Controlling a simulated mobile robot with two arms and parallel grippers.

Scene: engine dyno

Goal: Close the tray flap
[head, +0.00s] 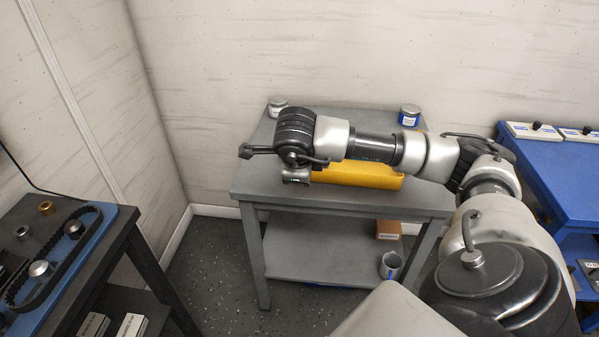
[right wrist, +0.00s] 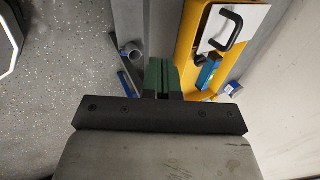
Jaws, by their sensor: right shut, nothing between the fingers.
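The yellow tray (head: 360,176) sits on the grey table, partly hidden behind my right arm in the head view. In the right wrist view the yellow tray (right wrist: 186,42) runs along the upper right. A white panel with a black handle, seemingly the flap (right wrist: 254,22), lies at its far part; its exact angle is hard to tell. A blue item (right wrist: 208,72) shows in the uncovered near part. My right gripper (right wrist: 160,68) has green fingers, shut and empty, left of the tray in that view. Contact with the tray is not visible. My left gripper is out of view.
The grey table (head: 262,184) has a lower shelf with a cardboard box (head: 388,230) and a grey cup (head: 391,265). Two small cans (head: 409,115) (head: 277,106) stand at its back corners. A blue bench (head: 560,170) is at right, a dark bench (head: 125,232) at left.

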